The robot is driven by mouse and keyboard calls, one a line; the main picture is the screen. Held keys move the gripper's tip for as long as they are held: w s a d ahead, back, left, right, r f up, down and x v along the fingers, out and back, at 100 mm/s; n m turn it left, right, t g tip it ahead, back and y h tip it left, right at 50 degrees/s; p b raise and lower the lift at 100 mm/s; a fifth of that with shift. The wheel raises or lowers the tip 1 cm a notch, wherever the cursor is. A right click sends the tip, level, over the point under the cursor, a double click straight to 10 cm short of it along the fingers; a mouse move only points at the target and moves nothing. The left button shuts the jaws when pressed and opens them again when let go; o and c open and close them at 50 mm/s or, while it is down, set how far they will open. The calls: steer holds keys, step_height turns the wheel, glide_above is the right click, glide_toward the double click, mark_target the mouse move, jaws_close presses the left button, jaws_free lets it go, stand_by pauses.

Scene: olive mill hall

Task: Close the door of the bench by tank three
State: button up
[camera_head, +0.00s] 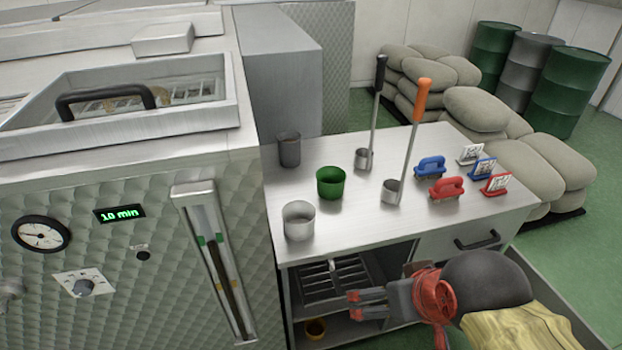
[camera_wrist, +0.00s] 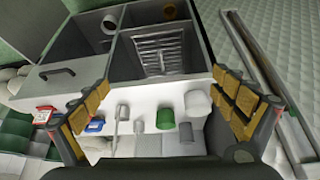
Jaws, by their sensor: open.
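The bench (camera_head: 345,210) has a pale top and a steel front, and stands right of a quilted-metal machine. Its left lower front is uncovered, showing a rack (camera_head: 335,280) and a yellow cup (camera_head: 315,328). A pale panel (camera_head: 562,297) juts out from the right front corner towards me; it looks like the open door, mostly hidden by my arm. The upper right front (camera_head: 460,245) has a black handle (camera_head: 477,241). My gripper (camera_head: 354,304) is open and empty in front of the shelves. In the wrist view its fingers (camera_wrist: 160,85) are apart, with the rack (camera_wrist: 158,52) beyond.
The bench top carries several cups, two ladles (camera_head: 392,190), a blue stamp (camera_head: 430,167), a red stamp (camera_head: 446,188) and small cards. The machine (camera_head: 110,260) closes off the left. Sacks (camera_head: 480,110) and drums (camera_head: 570,80) stand behind. Green floor (camera_head: 585,245) is clear at right.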

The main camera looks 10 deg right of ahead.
steer(key=shift+c, duration=0.8)
